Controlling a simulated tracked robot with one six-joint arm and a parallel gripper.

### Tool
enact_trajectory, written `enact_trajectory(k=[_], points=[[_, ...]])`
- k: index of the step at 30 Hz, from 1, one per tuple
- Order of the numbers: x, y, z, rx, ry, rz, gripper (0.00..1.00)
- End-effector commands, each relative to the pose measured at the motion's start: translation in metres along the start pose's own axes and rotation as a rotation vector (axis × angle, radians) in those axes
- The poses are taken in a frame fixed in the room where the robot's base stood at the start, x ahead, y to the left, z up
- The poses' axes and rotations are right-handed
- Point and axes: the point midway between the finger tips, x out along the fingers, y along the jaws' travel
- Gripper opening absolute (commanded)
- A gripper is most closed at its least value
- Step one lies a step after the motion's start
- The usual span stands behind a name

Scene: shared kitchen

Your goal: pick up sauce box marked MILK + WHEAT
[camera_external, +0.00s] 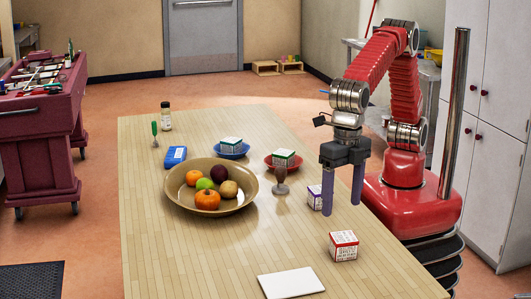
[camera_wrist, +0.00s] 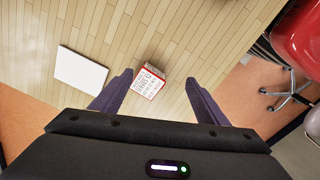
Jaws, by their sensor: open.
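Several small sauce boxes with white printed sides are on the table; their lettering is too small to read, so I cannot tell which is marked MILK + WHEAT. A red-topped box (camera_external: 343,246) sits near the table's right edge; in the wrist view this box (camera_wrist: 150,81) appears between my fingers, beyond their tips. A purple box (camera_external: 315,197) stands left of my fingers, partly hidden by them. One green-topped box (camera_external: 231,145) is on a blue plate, another (camera_external: 284,157) on a red plate. My gripper (camera_external: 341,203) is open and empty, pointing down above the table.
A brown bowl of fruit (camera_external: 180,197) stands mid-table, with a small dark goblet-like object (camera_external: 281,182) to its right. A white sheet (camera_external: 291,283) lies at the near edge. A blue packet (camera_external: 174,156) and a bottle (camera_external: 166,117) are farther left. The near left tabletop is clear.

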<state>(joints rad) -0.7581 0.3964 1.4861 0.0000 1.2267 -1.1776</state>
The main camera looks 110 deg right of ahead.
Motion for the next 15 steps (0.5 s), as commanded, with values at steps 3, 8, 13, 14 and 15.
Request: enact_trajectory(k=[3, 8, 13, 14, 15], points=[[0.001, 0.012, -0.022, -0.192, -0.003, -0.011, 0.68], [-0.005, 0.025, -0.038, -0.437, -0.002, -0.016, 0.68], [-0.028, 0.036, -0.042, -0.679, 0.001, -0.003, 0.68], [-0.032, 0.037, -0.043, -0.722, 0.001, 0.000, 0.68], [-0.037, 0.038, -0.043, -0.779, 0.001, 0.001, 0.68]])
